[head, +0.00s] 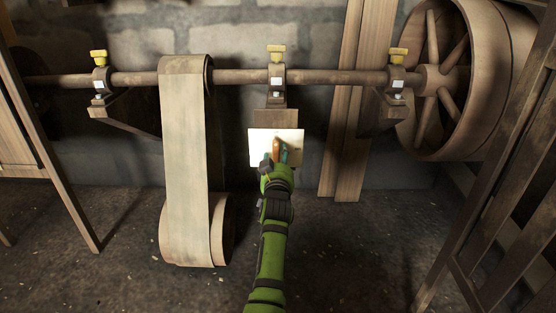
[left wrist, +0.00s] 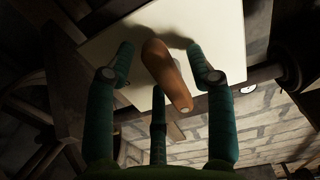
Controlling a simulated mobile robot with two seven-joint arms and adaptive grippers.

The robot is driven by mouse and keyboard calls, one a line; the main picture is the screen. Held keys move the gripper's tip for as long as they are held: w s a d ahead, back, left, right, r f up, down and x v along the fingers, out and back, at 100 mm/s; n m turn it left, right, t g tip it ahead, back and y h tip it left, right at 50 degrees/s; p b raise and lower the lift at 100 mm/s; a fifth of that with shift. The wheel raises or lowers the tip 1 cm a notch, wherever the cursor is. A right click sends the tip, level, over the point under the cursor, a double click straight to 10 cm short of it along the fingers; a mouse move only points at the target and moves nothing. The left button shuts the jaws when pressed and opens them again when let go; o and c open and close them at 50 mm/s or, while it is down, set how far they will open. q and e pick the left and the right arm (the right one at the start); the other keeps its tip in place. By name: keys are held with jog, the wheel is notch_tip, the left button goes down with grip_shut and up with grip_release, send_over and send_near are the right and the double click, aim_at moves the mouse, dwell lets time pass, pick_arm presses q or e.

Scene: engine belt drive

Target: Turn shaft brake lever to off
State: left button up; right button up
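The brake lever is an orange-brown handle (head: 276,147) in front of a pale square plate (head: 257,150) below the middle shaft bearing. My left gripper (head: 274,158) reaches it from below and hides part of it. In the left wrist view the lever (left wrist: 166,74) stands out from the plate (left wrist: 215,25), tilted, with its rounded end toward the camera. My left gripper's teal fingers (left wrist: 164,75) are spread around the lever, with gaps showing on both sides. My right gripper is in neither view.
A long shaft (head: 236,77) runs above, on bearings with yellow caps. A wide belt (head: 184,130) hangs at left down to a lower drum (head: 222,230). A large spoked wheel (head: 489,75) is at right. Timber frames stand at both sides. Floor in front is mostly clear.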

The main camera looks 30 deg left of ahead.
aim_at(278, 120)
pick_arm(q)
notch_tip(278, 120, up, 10)
jog(key=shift+r, duration=0.1)
dwell(0.5)
dwell(0.6)
